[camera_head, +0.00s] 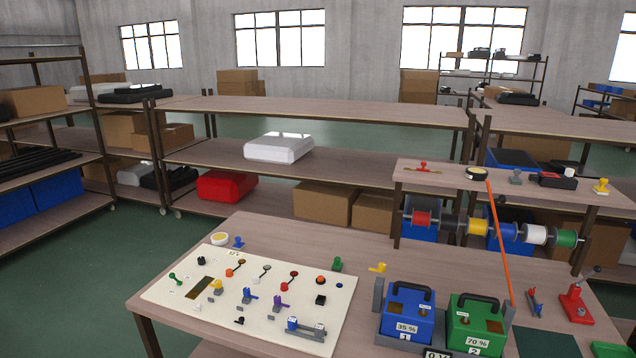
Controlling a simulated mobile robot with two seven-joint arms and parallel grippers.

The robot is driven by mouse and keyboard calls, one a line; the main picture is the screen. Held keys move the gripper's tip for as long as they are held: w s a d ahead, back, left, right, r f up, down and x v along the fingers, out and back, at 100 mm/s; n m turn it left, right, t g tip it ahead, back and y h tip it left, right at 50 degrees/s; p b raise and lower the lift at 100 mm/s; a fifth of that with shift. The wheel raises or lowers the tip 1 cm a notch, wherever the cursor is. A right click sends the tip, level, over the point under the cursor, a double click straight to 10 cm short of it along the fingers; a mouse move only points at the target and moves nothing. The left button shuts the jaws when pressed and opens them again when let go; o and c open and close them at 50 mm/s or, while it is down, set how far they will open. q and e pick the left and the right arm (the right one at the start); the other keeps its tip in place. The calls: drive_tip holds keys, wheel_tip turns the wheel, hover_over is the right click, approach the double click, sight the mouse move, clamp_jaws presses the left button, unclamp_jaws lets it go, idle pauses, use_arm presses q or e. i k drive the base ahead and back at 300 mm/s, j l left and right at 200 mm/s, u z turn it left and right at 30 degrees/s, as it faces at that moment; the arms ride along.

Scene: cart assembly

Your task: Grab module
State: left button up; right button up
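The task's module could be either of two boxes at the front right of the workbench; I cannot tell which. A blue box (410,312) has a black top handle, a "35 %" label and a "1". A green box (476,325) to its right has a black handle, a "70 %" label and a "2". Both stand upright side by side, with a grey bracket at the blue box's left. Neither of my grippers is in view.
A cream board (165,262) with several small coloured parts lies left of the boxes. A raised shelf (440,181) with wire spools stands behind them. A thin orange line (499,240) slants down to the green box's right. A red tool (576,304) stands at right.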

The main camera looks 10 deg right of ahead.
sight(408, 311)
drive_tip(key=k+l+z, duration=0.1)
drive_tip(key=l+z, duration=0.75)
drive_tip(key=l, duration=0.2)
